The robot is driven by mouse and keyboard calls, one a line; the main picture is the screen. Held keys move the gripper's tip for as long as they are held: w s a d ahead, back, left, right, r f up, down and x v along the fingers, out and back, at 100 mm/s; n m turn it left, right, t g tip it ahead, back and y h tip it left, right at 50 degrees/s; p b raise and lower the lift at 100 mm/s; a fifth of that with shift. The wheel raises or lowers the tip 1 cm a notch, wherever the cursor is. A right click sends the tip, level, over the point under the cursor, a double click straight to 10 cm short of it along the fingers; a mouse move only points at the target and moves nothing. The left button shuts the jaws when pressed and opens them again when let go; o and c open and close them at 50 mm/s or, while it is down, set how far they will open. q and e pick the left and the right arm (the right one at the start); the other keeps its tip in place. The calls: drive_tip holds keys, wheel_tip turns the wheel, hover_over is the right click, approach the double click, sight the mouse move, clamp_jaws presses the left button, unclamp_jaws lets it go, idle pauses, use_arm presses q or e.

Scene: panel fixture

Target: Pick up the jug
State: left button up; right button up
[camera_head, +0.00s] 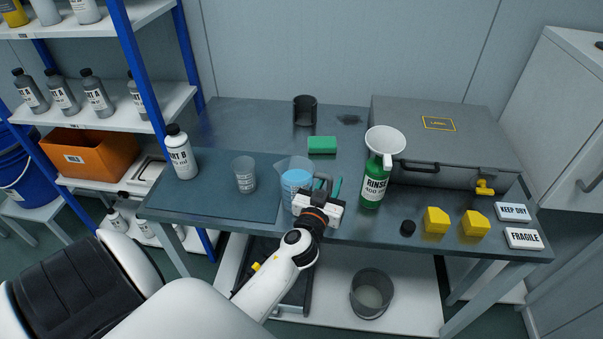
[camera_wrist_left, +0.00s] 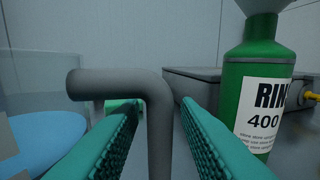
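The jug (camera_head: 296,178) is clear, holds blue liquid and stands upright on the bench. Its grey handle points right in the head view. In the left wrist view the jug's wall (camera_wrist_left: 40,85) fills the left edge, and the bent handle (camera_wrist_left: 158,120) stands between my fingers. My left gripper (camera_head: 328,187) is at the handle. Its teal ribbed fingers (camera_wrist_left: 155,120) are open, one on each side of the handle, with gaps showing. The gripper hides part of the jug's lower right side. My right gripper is not in view.
A green RINSE bottle (camera_head: 373,185) with a white funnel (camera_head: 385,141) stands close to the right of my gripper. A clear beaker (camera_head: 244,175) stands left of the jug. A green sponge (camera_head: 322,145) and a dark cup (camera_head: 305,110) are behind. A grey case (camera_head: 440,150) fills the back right.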

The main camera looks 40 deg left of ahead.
use_arm(q)
clamp_jaws()
drive_tip(key=shift+r, duration=0.2)
